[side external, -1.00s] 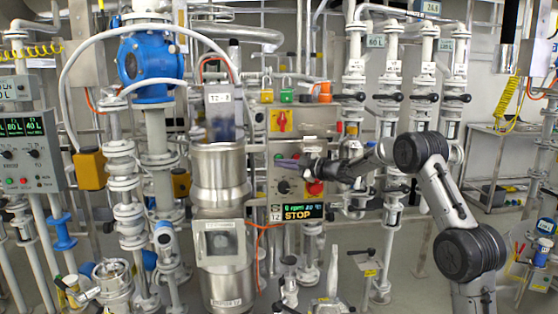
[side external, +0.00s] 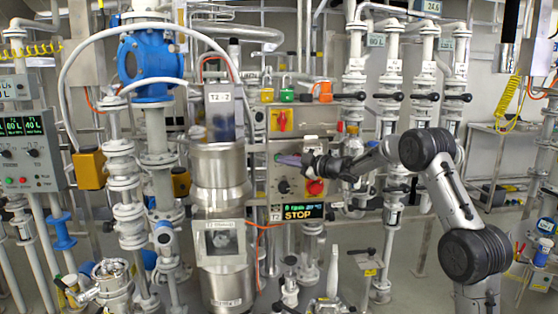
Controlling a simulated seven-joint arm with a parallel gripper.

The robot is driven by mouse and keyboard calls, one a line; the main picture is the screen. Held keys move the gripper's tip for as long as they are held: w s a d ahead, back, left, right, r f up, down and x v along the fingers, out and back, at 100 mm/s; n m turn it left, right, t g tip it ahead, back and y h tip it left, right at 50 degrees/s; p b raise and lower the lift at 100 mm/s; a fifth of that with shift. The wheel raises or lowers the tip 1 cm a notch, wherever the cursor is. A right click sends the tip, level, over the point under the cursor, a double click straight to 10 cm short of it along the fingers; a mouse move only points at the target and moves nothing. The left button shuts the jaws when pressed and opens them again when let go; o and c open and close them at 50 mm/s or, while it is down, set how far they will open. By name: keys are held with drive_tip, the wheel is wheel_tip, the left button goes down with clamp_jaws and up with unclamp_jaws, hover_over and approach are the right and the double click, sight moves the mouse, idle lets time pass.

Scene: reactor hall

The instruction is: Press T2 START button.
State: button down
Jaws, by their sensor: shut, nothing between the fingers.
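The T2 control panel (side external: 257,183) is a grey box in the middle of the side view. Its lit display (side external: 297,213) reads 0 rpm, about 20 °C and STOP. My gripper (side external: 281,158) is shut and empty, pointing left across the upper part of the panel face. I cannot tell whether its tips touch the panel. I cannot make out the START button; my gripper covers part of the face. A black knob (side external: 284,187) is below my fingers, and a red button (side external: 315,187) is just below my gripper body.
The T2 steel vessel (side external: 219,178) stands left of the panel. A box with a red-yellow switch (side external: 282,121) is above it, with coloured padlocks on top. Valve pipes (side external: 391,110) stand to the right. Another control panel (side external: 22,160) is at far left.

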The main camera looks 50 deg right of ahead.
drive_tip(key=shift+s+a+f, duration=0.15)
drive_tip(key=shift+s+a, duration=1.5)
drive_tip(key=shift+a, duration=0.1)
drive_tip(key=s+a+r+t, duration=0.1)
drive_tip(key=s+a+r, duration=0.4)
drive_tip(key=a+r, duration=0.35)
drive_tip(key=s+a+r+t, duration=0.1)
drive_tip(key=s+a+r, duration=0.3)
drive_tip(key=a+r, duration=0.45)
drive_tip(key=s+a+f+m+g, duration=0.3)
drive_tip(key=s+f+m+g, duration=0.2)
drive_tip(key=s+f, duration=0.7)
drive_tip(key=s+a+f+m+g, duration=0.3)
drive_tip(key=s+f+m+g, duration=0.2)
drive_tip(key=s+f, duration=0.8)
drive_tip(key=s+g, duration=0.3)
drive_tip(key=s, duration=0.3)
drive_tip(key=shift+a+f+g, duration=0.2)
drive_tip(key=shift+a+g, duration=0.1)
drive_tip(key=shift+a, duration=0.05)
